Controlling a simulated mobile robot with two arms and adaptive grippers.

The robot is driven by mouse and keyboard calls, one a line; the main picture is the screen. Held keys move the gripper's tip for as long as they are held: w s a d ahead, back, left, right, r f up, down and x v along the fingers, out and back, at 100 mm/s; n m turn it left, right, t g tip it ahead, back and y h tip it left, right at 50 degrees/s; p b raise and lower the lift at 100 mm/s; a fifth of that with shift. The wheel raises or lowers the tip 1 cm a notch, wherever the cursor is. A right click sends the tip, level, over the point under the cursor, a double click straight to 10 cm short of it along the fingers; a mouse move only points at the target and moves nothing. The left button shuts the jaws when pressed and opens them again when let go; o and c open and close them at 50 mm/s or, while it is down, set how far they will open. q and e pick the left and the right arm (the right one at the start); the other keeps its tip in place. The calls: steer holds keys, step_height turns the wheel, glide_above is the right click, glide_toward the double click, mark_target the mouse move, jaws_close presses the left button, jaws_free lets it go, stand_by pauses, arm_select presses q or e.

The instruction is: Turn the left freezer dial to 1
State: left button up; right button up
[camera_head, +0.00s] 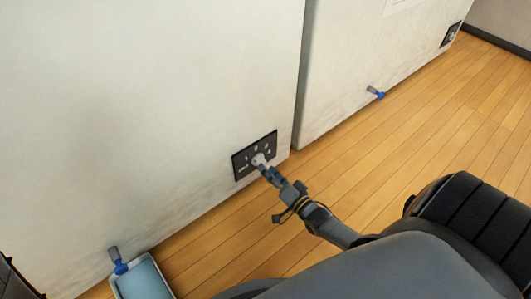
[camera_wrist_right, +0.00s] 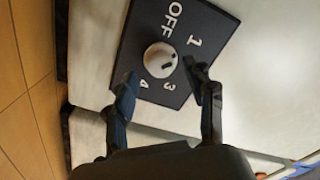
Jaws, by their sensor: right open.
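The left freezer (camera_head: 150,90) has a black dial plate (camera_head: 240,170) low on its front. A pale round knob (camera_head: 258,159) sits on the plate. In the right wrist view the knob (camera_wrist_right: 157,58) shows small dark marks; I cannot tell surely which number it points at. The plate (camera_wrist_right: 200,25) reads OFF, 1, 3 and 4 there. The right finger covers part of the plate between 1 and 3. My right gripper (camera_head: 266,172) is at the knob, open, with its fingers (camera_wrist_right: 167,85) on either side; contact is unclear. My left gripper is out of view.
A second freezer (camera_head: 350,60) stands to the right with its own dial plate (camera_head: 450,35) and a blue-ended drain spout (camera_head: 376,93). Another spout (camera_head: 118,262) is above a blue tray (camera_head: 143,276) on the floor. The wooden floor (camera_head: 420,125) before the second freezer is clear.

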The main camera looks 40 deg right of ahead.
steer(key=s, duration=0.9)
steer(key=shift+s+d, duration=0.25)
steer(key=shift+d, duration=0.15)
